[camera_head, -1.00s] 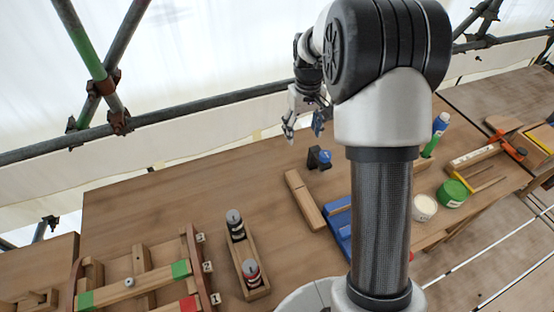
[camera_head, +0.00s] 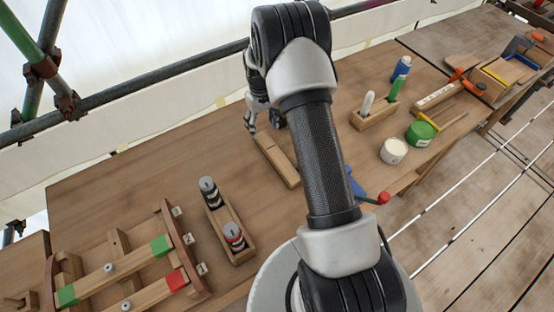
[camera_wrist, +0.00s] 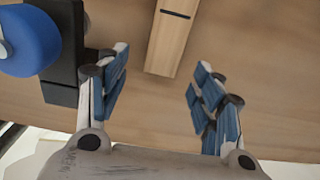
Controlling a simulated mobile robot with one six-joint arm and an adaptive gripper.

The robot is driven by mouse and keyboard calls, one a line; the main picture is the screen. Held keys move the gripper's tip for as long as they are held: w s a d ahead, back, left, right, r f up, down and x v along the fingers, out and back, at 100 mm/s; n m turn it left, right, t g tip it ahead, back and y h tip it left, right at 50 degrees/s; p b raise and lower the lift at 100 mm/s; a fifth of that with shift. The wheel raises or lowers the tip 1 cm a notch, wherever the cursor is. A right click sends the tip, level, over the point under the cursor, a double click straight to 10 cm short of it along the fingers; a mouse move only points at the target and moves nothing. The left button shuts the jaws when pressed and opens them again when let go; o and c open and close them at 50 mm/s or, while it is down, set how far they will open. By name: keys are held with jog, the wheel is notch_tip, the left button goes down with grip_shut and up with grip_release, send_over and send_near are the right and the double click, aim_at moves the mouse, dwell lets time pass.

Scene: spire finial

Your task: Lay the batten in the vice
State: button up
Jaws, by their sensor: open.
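A plain wooden bar, which looks like the batten (camera_head: 277,160), lies flat on the bench in the head view. In the wrist view the batten (camera_wrist: 170,38) runs up from the middle, with a dark slot across it. My gripper (camera_head: 262,124) is over its far end. In the wrist view my gripper (camera_wrist: 160,75) is open and empty, its blue-padded fingers to either side of the batten's end line. I cannot tell the height gap. The blue vice (camera_head: 355,186), with a red handle end (camera_head: 383,198), is mostly hidden behind my arm.
A dark block with a blue knob (camera_wrist: 28,40) stands close to the left finger. A wooden holder with two cylinders (camera_head: 230,225) and a frame with green and red-ended bars (camera_head: 120,270) lie left. A white tub (camera_head: 393,151) and green tub (camera_head: 421,133) stand right.

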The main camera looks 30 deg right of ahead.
aim_at(263, 136)
jog(key=shift+a+f+b, duration=0.15)
jog(key=shift+f+b, duration=0.7)
jog(key=shift+f, duration=1.95)
jog(key=c, duration=1.4)
jog(key=shift+o, duration=0.2)
jog(key=shift+r, duration=0.1)
jog(key=shift+r, duration=0.1)
